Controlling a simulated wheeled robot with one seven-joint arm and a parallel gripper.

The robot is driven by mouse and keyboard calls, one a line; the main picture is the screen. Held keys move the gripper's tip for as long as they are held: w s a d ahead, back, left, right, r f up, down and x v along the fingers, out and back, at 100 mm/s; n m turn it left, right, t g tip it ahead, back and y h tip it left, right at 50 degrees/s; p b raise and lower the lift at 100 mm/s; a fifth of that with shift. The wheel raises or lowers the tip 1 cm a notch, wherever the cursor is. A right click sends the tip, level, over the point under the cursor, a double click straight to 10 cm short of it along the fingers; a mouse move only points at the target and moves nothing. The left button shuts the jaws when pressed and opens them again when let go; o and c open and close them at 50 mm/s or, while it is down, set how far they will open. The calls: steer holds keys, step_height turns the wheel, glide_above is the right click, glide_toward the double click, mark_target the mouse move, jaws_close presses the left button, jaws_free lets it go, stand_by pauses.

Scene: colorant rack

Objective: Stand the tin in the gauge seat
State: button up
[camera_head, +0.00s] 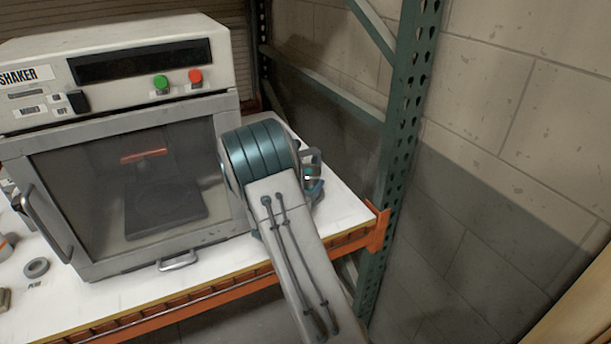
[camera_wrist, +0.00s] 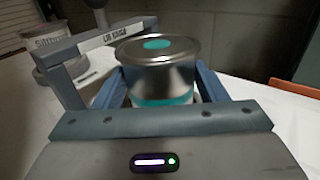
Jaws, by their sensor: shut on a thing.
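The tin (camera_wrist: 158,82) is a silver can with a teal spot on its lid and a teal band low on its side. In the wrist view it looks upright, between the two blue-grey fingers of my gripper (camera_wrist: 157,72), which is shut on it. The gauge (camera_wrist: 68,72) is a grey frame with a labelled crossbar, just left of and behind the tin. The tin's base and the gauge seat are hidden, so I cannot tell whether the tin rests in the seat. In the head view my arm hides most of this, with a small teal part (camera_head: 313,187) showing.
A shaker machine (camera_head: 115,60) with a glass door fills the left of the white shelf (camera_head: 345,200). An orange beam (camera_head: 378,228) edges the shelf, and a green rack post (camera_head: 402,130) stands at right. A grey ring (camera_head: 36,267) lies front left. A pale labelled container (camera_wrist: 45,38) stands behind the gauge.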

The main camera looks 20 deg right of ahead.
steer(key=shift+f, duration=0.1)
steer(key=shift+f, duration=0.15)
steer(key=o, duration=1.2)
steer(key=shift+o, duration=0.2)
